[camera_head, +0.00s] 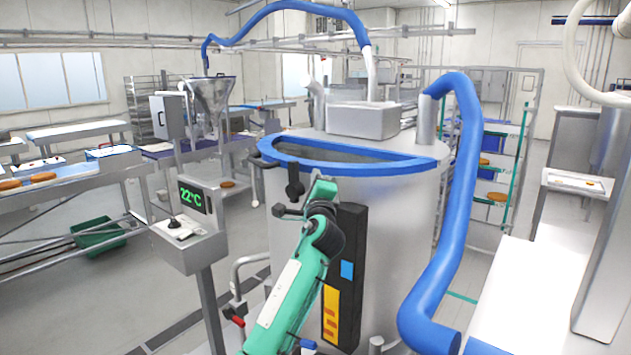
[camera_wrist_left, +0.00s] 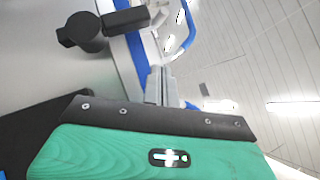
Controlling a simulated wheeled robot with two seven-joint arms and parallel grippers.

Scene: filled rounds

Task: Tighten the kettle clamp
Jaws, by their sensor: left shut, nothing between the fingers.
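The kettle (camera_head: 400,215) is a large steel vessel with a blue rim, standing in the middle of the head view. A black clamp with a rounded knob (camera_head: 294,180) sits at the front left of the rim. In the left wrist view a black knob and block (camera_wrist_left: 85,32), which look like this clamp, show at the upper left beside a blue edge. My left gripper (camera_head: 318,186) is at the front of the kettle, just right of the clamp. Its narrow grey fingers (camera_wrist_left: 160,85) are shut and empty, apart from the knob. My right gripper is not in view.
A post with a 22°C display box (camera_head: 190,225) stands left of my left arm. A thick blue hose (camera_head: 455,215) runs down the kettle's right side. A black panel (camera_head: 345,275) is on the kettle front, behind my arm. A white surface (camera_head: 510,290) lies at the lower right.

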